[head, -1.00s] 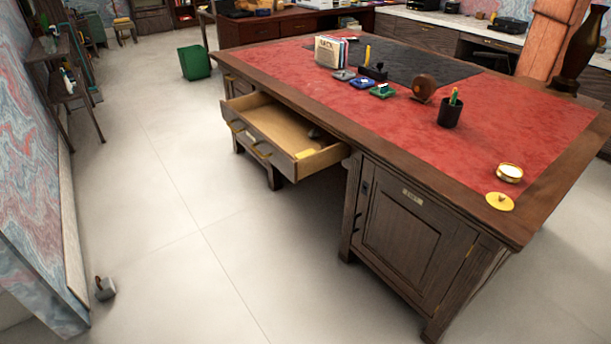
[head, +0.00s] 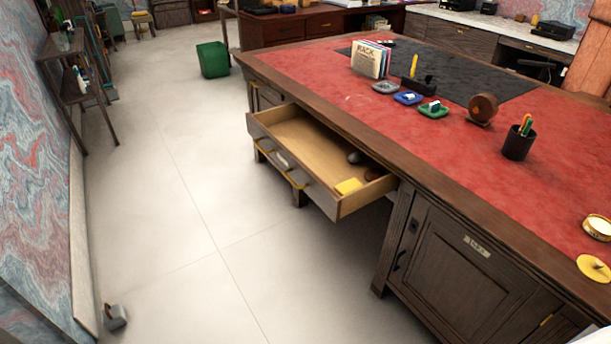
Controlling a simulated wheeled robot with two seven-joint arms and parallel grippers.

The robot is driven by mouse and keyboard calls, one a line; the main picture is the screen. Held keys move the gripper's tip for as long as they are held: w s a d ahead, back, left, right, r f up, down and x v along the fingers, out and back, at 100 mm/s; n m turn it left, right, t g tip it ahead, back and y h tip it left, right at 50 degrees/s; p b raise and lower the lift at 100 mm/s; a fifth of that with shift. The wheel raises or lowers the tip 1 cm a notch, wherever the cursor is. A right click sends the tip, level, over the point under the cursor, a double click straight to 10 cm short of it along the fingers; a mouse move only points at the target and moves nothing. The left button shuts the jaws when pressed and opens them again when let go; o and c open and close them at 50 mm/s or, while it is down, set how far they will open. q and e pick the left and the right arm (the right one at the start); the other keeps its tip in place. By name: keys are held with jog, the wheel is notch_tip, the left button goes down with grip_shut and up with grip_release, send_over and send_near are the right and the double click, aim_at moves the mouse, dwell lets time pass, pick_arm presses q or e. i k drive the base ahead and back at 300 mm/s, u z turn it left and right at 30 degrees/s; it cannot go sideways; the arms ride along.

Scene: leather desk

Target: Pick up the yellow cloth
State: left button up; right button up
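A small flat yellow piece (head: 348,186), which looks like the yellow cloth, lies in the front right corner of the open desk drawer (head: 290,140). A dark rounded object (head: 356,157) and a brownish one (head: 373,173) lie near it in the drawer. A round yellow disc with a small knob (head: 594,268) lies on the desk top at the right edge of the view. Neither gripper shows in the head view.
The red-topped desk (head: 440,165) fills the right side, with its cabinet (head: 465,265) below. A black pen cup (head: 517,147) stands on top. A marbled wall (head: 35,190) and a shelf (head: 75,85) bound the left.

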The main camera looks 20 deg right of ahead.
aim_at(349, 186)
jog(key=z, duration=0.3)
jog(key=i, duration=1)
jog(key=z, duration=0.65)
